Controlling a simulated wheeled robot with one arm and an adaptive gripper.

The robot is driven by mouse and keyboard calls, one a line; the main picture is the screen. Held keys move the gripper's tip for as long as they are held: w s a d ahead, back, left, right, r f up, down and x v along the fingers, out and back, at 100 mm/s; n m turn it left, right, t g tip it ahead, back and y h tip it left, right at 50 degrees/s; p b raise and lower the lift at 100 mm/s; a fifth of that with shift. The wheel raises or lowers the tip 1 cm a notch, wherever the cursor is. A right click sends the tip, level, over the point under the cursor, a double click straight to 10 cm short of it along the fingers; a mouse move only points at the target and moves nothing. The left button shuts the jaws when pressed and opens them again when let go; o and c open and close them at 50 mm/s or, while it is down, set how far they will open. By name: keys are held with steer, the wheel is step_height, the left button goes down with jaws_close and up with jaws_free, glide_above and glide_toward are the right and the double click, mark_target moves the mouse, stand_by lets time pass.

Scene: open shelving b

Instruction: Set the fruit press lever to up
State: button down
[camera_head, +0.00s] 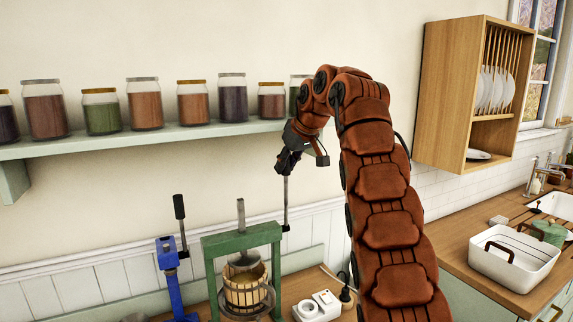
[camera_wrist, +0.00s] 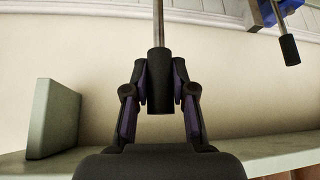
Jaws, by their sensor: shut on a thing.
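The fruit press has a green frame (camera_head: 213,250) around a slatted wooden basket (camera_head: 246,292) and stands on the wooden counter. Its lever (camera_head: 286,205) is a thin metal rod, standing about upright at the right of the frame. My gripper (camera_head: 289,160) is at the rod's upper end, below the shelf. In the wrist view my gripper (camera_wrist: 160,82) is shut on the lever's black handle (camera_wrist: 160,98), with a finger on each side. The metal rod (camera_wrist: 158,22) runs out past the fingertips. In the head view my gripper hides the handle.
A blue tool (camera_head: 170,278) with a black-handled lever (camera_head: 179,207) stands left of the press. A shelf (camera_head: 150,138) with several jars is above. A white socket block (camera_head: 317,306) sits right of the press. A wooden plate rack (camera_head: 450,95) hangs at right.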

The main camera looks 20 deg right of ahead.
steer(key=shift+r, duration=0.15)
steer(key=c, duration=1.4)
jaws_free()
steer(key=shift+w, duration=0.1)
steer(key=o, duration=0.5)
steer(key=shift+c, duration=0.2)
steer(key=shift+s+r, duration=0.3)
steer(key=shift+r, duration=0.1)
steer(key=shift+s+d+r, duration=0.1)
steer(key=shift+s, duration=0.2)
steer(key=shift+s+d, duration=0.1)
